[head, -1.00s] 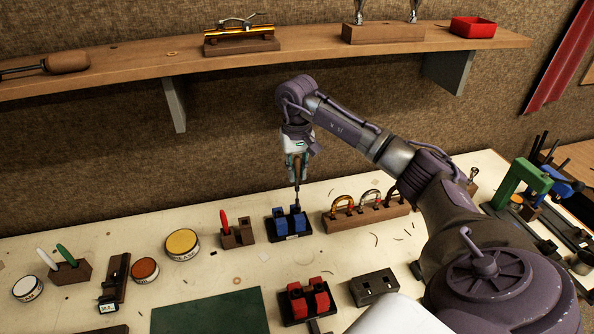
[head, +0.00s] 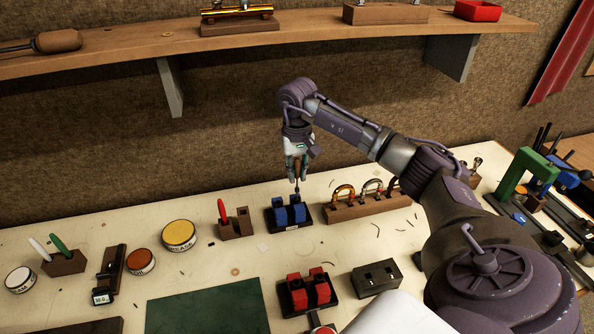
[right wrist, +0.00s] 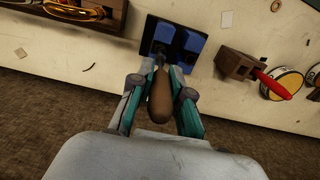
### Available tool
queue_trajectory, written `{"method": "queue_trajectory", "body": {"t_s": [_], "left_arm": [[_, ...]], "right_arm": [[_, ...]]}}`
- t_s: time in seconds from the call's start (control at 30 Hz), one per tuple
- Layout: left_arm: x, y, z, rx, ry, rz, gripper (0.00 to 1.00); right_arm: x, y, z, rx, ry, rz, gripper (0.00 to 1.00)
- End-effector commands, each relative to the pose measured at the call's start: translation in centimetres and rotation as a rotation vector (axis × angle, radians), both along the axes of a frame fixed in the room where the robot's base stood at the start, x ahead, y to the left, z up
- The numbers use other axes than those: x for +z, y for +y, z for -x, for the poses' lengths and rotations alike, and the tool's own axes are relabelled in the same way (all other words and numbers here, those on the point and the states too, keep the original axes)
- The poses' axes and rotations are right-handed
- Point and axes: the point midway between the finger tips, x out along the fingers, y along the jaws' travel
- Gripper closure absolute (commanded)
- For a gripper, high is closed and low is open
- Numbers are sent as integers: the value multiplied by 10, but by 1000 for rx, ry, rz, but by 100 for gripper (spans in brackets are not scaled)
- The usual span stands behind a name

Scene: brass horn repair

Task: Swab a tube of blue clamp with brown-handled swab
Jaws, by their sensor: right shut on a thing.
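The blue clamp (head: 279,215) stands on a dark base on the bench, left of the middle of the head view's bench row. Its blue blocks also show in the right wrist view (right wrist: 188,48). My right gripper (head: 297,176) is above the clamp, pointing down, and is shut on the brown-handled swab (right wrist: 159,100). The swab's dark shaft points down at the clamp in the head view. Whether its tip is inside a tube I cannot tell. No tube stands out clearly between the blue blocks. My left gripper is not in view.
A brown block with a red-handled tool (head: 237,228) stands left of the clamp. A wooden rack of curved tubes (head: 365,208) stands close on the right. A red clamp (head: 308,290) and a dark block with holes (head: 377,278) are nearer. A shelf (head: 320,38) runs above.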

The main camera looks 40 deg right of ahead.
Motion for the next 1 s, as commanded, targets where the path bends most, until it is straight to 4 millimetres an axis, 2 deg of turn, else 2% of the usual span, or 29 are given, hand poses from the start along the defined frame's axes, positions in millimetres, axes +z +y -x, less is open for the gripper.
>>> {"method": "queue_trajectory", "body": {"t_s": [0.37,0.73,1.0], "left_arm": [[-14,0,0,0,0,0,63],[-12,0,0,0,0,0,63],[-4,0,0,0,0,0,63]], "right_arm": [[-18,0,0,0,0,1,100],[-16,0,0,0,0,0,100],[-4,0,0,0,0,1,100]]}}
